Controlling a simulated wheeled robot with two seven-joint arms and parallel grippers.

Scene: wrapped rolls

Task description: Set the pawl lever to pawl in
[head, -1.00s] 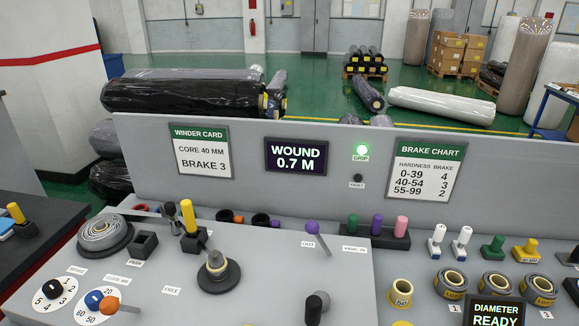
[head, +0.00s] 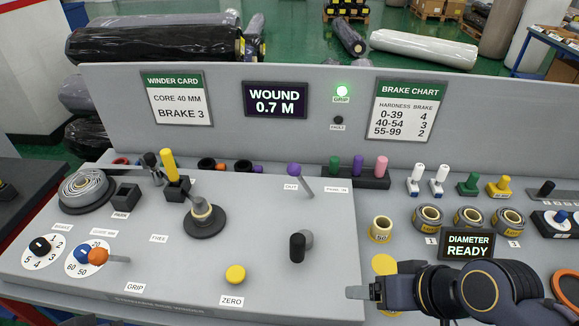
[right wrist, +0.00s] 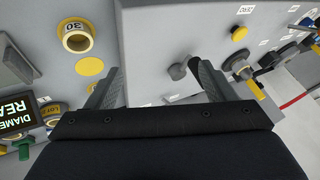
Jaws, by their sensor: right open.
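The pawl lever (head: 293,169) is a thin grey rod with a purple ball knob at the back right of the sloped grey console. It leans left, its knob above the OUT label (head: 291,187); the PAWL IN label (head: 336,189) lies to its right. My right gripper (head: 362,292) comes in from the right, low at the console's front right corner, well in front of the lever. In the right wrist view its two fingers (right wrist: 155,68) are apart with nothing between them. The lever cannot be made out there. My left gripper is not in view.
A black-capped handle (head: 297,246) stands between my right gripper and the lever; it also shows in the wrist view (right wrist: 178,72). A yellow ZERO button (head: 235,274) is left of it. A rack of coloured pegs (head: 357,177) stands behind right. Core rings (head: 428,217) sit farther right.

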